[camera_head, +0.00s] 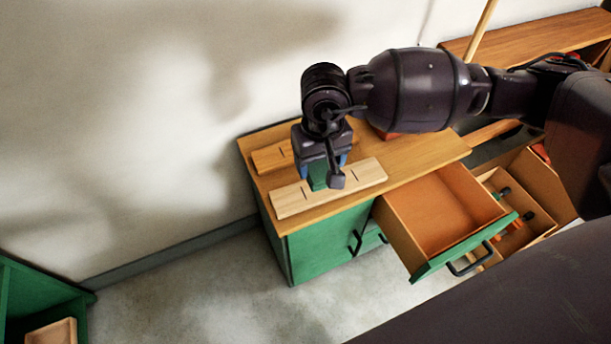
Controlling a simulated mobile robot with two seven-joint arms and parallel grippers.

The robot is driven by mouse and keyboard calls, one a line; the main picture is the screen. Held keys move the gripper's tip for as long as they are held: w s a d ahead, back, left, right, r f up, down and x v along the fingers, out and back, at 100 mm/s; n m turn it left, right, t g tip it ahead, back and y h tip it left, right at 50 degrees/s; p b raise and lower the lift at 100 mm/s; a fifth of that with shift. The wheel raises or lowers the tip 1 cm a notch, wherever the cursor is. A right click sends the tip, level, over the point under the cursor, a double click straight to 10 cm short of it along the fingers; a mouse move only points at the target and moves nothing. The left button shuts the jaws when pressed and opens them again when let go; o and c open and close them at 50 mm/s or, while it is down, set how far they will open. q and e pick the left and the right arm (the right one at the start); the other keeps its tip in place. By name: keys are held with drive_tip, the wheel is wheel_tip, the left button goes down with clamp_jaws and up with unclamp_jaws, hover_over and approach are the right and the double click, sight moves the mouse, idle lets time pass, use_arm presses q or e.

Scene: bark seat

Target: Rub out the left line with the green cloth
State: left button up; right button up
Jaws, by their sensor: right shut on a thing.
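My right gripper (326,181) points down over the cabinet top, shut on the green cloth (317,178). The cloth is at or just above the front pale wooden board (290,203); I cannot tell whether it touches. This board has a short dark line (303,191) left of the cloth and another short line (361,177) to the right of the gripper. A second wooden board (266,158) lies behind it, with a short dark line (282,152). The gripper hides part of both boards. My left gripper is not in view.
The boards lie on a green cabinet with a wooden top (425,151). Its upper drawer (450,215) is pulled out and looks empty. A wooden box (530,215) with several items stands to the right. A wall is behind; a green unit (35,290) stands lower left.

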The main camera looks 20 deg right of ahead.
drive_tip(key=p, duration=0.2)
hover_over(307, 201)
wheel_tip(307, 201, down, 6)
drive_tip(key=shift+f, duration=0.45)
drive_tip(key=shift+s+f+b, duration=0.1)
drive_tip(key=shift+f+b, duration=0.2)
drive_tip(key=shift+f, duration=0.45)
drive_tip(key=shift+f+b, duration=0.65)
drive_tip(key=shift+f, duration=1.4)
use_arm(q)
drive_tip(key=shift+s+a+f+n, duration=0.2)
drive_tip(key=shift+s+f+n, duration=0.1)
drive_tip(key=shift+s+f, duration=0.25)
use_arm(e)
drive_tip(key=shift+f, duration=0.1)
use_arm(q)
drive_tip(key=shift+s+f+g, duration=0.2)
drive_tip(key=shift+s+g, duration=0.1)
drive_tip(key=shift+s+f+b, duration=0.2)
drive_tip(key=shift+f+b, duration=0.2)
drive_tip(key=shift+b, duration=0.05)
use_arm(e)
drive_tip(key=shift+f, duration=0.55)
